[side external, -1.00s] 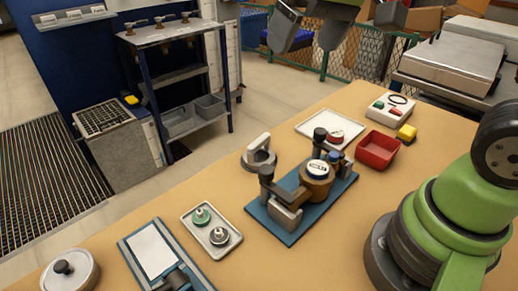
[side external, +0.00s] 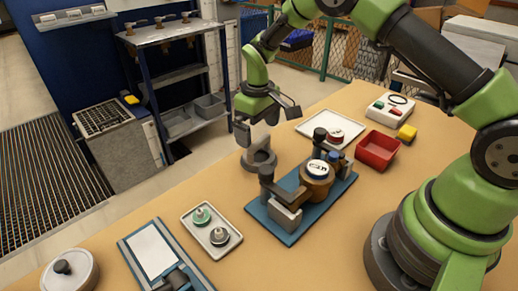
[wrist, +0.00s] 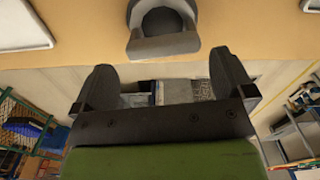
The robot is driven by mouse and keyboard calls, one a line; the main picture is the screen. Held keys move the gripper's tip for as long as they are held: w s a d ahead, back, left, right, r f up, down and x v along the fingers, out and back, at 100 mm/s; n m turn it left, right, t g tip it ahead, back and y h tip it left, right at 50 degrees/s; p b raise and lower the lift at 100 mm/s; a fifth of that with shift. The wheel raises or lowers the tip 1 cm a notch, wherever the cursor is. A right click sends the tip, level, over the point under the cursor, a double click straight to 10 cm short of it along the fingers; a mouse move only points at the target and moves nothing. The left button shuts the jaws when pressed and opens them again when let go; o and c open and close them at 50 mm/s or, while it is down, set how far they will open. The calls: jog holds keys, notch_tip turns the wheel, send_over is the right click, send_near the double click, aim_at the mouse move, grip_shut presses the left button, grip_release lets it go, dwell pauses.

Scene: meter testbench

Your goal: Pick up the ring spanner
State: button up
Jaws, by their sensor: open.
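A grey ring-shaped piece with an upright block-like handle (side external: 260,157), which looks like the ring spanner, stands on the tan bench near its far left edge. In the wrist view the grey piece (wrist: 163,45) is at top centre, ahead of the gap between the fingers. My gripper (side external: 257,127) is open and empty just above it, pointing down. Both dark fingers show in the wrist view, spread wide (wrist: 161,66). The gripper hides part of the handle's top in the side view. I cannot tell whether a finger touches it.
A blue fixture plate (side external: 285,232) with clamps and a round meter (side external: 317,169) stands close to its right. A tray with two round parts (side external: 190,222) lies in front, a white tray (side external: 352,123) behind, and a red bin (side external: 376,150) farther right. Bare bench lies between.

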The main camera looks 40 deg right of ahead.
aim_at(259, 140)
jog(key=f, duration=0.6)
jog(key=shift+s+a, duration=0.15)
jog(key=shift+s, duration=0.15)
jog(key=shift+r, duration=0.1)
jog(key=shift+c, duration=0.5)
jog(key=c, duration=0.7)
notch_tip(259, 140, up, 10)
jog(key=shift+r, duration=0.1)
